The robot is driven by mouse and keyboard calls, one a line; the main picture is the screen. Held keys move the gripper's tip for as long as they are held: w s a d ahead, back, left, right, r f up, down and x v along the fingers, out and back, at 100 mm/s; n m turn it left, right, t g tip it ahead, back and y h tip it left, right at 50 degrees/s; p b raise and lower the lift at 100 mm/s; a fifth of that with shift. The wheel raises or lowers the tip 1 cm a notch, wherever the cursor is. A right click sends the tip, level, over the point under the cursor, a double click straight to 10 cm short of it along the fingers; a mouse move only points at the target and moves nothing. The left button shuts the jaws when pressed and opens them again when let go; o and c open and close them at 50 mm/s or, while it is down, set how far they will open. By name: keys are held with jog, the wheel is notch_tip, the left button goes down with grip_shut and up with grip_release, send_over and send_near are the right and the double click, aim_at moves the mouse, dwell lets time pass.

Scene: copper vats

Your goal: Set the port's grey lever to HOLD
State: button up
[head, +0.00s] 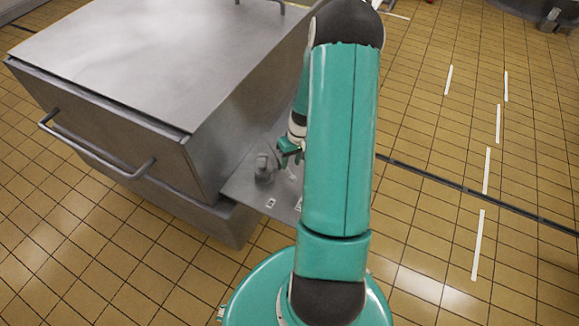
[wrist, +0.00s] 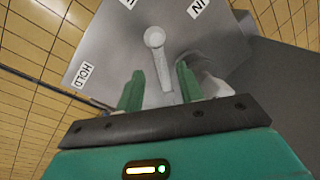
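The grey lever (wrist: 159,60) shows in the wrist view, with its round hub near the top of the metal plate (wrist: 105,50) and its handle running down between my fingers. My gripper (wrist: 159,88) is open, one green finger on each side of the handle, with visible gaps. The HOLD label (wrist: 85,75) is to the left of the lever. An IN label (wrist: 197,8) is at the upper right, and a third label (wrist: 128,3) is cut off. In the head view my gripper (head: 290,147) is over the plate (head: 238,186); the lever is not clear there.
A grey rounded fitting (head: 263,168) stands on the plate, close behind my right finger in the wrist view. A large metal vat (head: 150,60) with a bar handle (head: 95,150) is to the left. The tiled floor (head: 440,120) at right is open.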

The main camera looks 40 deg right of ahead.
aim_at(289, 170)
jog(key=shift+w+a+f, duration=0.1)
jog(key=shift+a+f, duration=0.1)
jog(key=shift+f, duration=0.7)
jog(key=shift+a+f, duration=0.2)
jog(key=shift+f, duration=0.7)
jog(key=shift+c, duration=0.3)
grip_shut()
